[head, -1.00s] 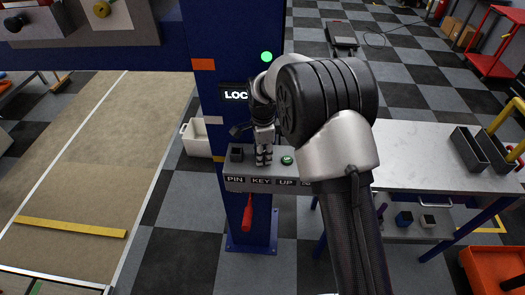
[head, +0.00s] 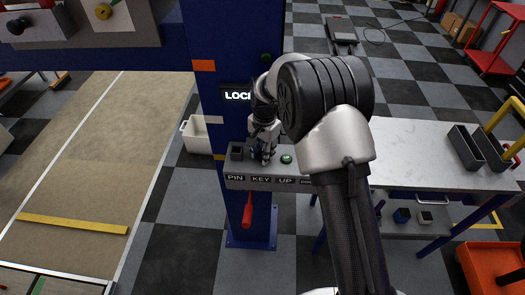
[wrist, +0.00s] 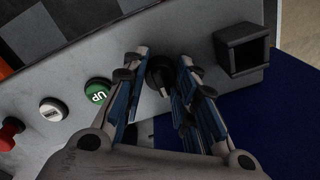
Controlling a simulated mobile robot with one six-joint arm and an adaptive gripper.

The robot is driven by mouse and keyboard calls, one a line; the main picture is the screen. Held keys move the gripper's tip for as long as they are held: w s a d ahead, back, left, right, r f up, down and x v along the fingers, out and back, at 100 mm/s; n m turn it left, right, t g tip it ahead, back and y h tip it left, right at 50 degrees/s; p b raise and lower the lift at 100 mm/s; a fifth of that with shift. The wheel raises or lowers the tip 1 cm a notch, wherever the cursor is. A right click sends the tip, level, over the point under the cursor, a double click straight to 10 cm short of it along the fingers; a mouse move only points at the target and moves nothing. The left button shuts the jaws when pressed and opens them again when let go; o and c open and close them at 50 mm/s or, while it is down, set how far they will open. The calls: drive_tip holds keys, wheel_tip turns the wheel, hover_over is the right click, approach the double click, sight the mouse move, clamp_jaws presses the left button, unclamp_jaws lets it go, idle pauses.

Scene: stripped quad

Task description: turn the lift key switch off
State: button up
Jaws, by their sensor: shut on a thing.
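The lift key switch (wrist: 159,74) is a dark round knob on the grey control panel (wrist: 203,75), between the green UP button (wrist: 98,91) and a dark square socket (wrist: 242,50). My gripper (wrist: 160,68) is shut on the key switch, with a finger on each side of it. In the head view my gripper (head: 263,156) points down at the panel above the KEY label (head: 261,180). The fingers hide the key there, and its exact angle cannot be told. The lamp (head: 265,58) on the blue column is dark.
A lit display (head: 237,96) on the column is partly hidden by my arm; its visible letters start with LOC. A white button (wrist: 53,109) and a red knob (wrist: 8,133) sit beyond UP. A red handle (head: 247,214) hangs below the panel. A grey workbench (head: 420,150) stands at right.

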drive_tip(key=shift+c, duration=0.2)
idle(0.3)
drive_tip(key=o, duration=1.1)
drive_tip(key=r, duration=1.2)
drive_tip(key=shift+s+d, duration=0.15)
drive_tip(key=shift+d, duration=0.1)
drive_tip(key=shift+r, duration=0.1)
